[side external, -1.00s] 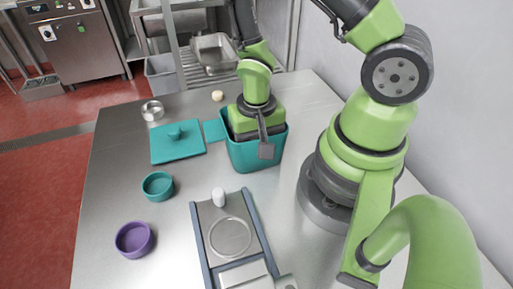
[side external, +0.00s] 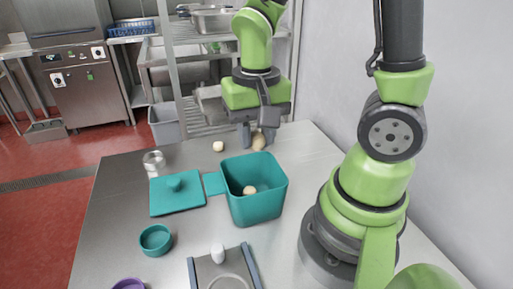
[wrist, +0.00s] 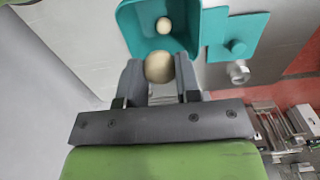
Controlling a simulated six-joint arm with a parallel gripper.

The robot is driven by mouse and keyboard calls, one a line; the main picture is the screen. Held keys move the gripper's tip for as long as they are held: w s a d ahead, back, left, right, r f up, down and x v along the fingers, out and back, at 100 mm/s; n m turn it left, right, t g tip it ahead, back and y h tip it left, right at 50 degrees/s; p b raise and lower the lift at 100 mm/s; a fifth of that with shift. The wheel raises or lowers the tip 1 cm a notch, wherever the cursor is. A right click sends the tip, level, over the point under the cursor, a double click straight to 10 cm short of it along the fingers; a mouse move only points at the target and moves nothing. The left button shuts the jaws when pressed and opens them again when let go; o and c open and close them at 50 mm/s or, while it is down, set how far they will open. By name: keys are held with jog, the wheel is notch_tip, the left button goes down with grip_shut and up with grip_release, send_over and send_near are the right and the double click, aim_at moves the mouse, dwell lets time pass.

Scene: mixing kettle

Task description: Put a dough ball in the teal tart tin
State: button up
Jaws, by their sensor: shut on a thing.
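The teal tart tin (side external: 156,240) is a small round cup on the table at the left, in front of the teal lid; it looks empty. In the wrist view the held dough ball (wrist: 159,67) sits between the fingertips. Another dough ball (side external: 249,190) lies inside the bin, and it also shows in the wrist view (wrist: 164,25). The tart tin is not seen in the wrist view.
A flat teal lid (side external: 177,200) with a knob lies left of the bin. A pale ball (side external: 218,146) and a small metal container (side external: 154,163) stand behind it. A purple tin (side external: 128,285) and a scale-like device (side external: 222,270) are in front.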

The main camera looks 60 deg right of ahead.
jog(key=shift+w+a+r, duration=0.15)
jog(key=shift+w, duration=0.2)
jog(key=w+a+f+n, duration=0.2)
jog(key=w+a+f, duration=0.1)
jog(key=w+a, duration=0.1)
jog(key=w+a+f+n, duration=0.2)
jog(key=w+a+f, duration=0.2)
jog(key=a, duration=0.2)
jog(key=w+a+f+n, duration=0.2)
jog(key=w+a+f, duration=0.2)
jog(key=w+a, duration=0.1)
jog(key=shift+a, duration=0.15)
jog(key=shift+f, duration=1.8)
jog(key=shift+f, duration=0.4)
jog(key=o, duration=1.4)
